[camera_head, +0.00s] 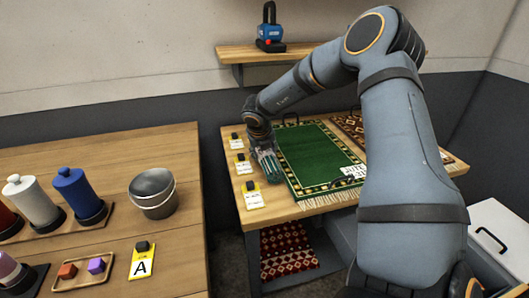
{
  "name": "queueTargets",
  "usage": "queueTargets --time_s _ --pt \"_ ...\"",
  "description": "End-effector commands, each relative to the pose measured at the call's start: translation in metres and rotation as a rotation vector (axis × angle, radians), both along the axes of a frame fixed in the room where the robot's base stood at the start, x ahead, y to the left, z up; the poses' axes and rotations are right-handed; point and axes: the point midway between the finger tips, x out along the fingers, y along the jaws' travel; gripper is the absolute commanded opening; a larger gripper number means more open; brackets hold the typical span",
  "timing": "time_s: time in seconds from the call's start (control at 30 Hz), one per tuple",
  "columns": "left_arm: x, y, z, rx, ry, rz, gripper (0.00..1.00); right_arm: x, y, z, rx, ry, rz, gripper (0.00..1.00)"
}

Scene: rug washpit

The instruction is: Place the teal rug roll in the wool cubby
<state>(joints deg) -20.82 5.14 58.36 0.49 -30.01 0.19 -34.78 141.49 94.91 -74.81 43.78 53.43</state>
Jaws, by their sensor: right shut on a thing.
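My right gripper (268,172) is at the left part of the rug table, beside the green rug's left edge. It is shut on a small teal thing (265,161), which looks like the teal rug roll; the fingers hide much of it. I cannot tell whether the roll touches the tabletop. No wool cubby can be made out for sure; the tag lettering is too small to read. My left gripper is not in view.
A green bordered rug (314,152) lies on the rug table. Yellow-and-white tags with dark clips (253,197) line its left side. A red patterned rug (285,250) is below. A wooden bench (75,150) on the left holds a metal bucket (152,192) and coloured canisters.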

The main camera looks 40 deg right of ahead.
Motion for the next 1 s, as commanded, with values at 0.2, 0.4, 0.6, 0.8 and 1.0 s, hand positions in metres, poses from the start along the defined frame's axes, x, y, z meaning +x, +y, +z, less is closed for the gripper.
queueTargets --time_s 0.2,0.4,0.6,0.8,1.0 --pt "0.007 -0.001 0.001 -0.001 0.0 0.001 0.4 0.0 0.0 -0.002 0.0 0.0 0.0 0.54" --pt "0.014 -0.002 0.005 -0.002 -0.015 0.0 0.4 0.0 0.0 -0.001 0.0 0.0 0.0 0.74" --pt "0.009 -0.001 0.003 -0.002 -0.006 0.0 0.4 0.0 0.0 -0.001 0.0 0.0 0.0 0.74" --pt "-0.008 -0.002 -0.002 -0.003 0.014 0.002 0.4 -0.001 0.004 0.011 0.0 -0.005 0.001 0.74" --pt "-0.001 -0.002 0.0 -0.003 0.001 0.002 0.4 -0.013 0.023 0.056 0.0 -0.005 0.001 0.74"
